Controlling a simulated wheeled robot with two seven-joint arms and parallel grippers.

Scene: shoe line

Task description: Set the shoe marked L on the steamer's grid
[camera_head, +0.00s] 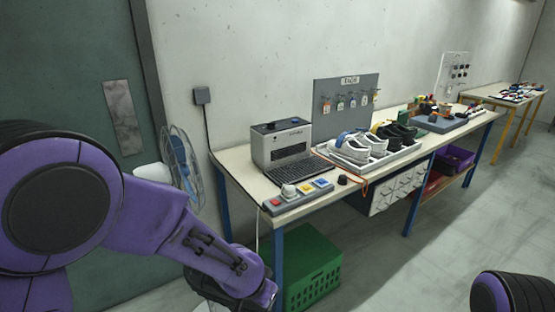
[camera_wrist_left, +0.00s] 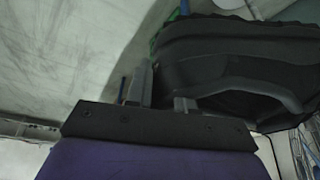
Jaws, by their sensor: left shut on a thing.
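The steamer (camera_head: 281,148) is a grey box at the near end of the workbench, with a dark grid (camera_head: 302,173) in front of it that looks bare. My left gripper (camera_wrist_left: 165,92) is shut on a large black thing (camera_wrist_left: 235,72) with a ridged edge, apparently a black shoe; no L mark is legible on it. In the head view the left arm reaches down to the bottom edge, left of the bench and below its top, and its gripper is mostly cut off. My right gripper is out of view.
A rack on the workbench (camera_head: 240,170) holds white shoes (camera_head: 356,147) and black shoes (camera_head: 396,132). A button box (camera_head: 297,195) lies at the bench's front edge. A green crate (camera_head: 313,272) stands below. A fan (camera_head: 182,160) stands left of the bench.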

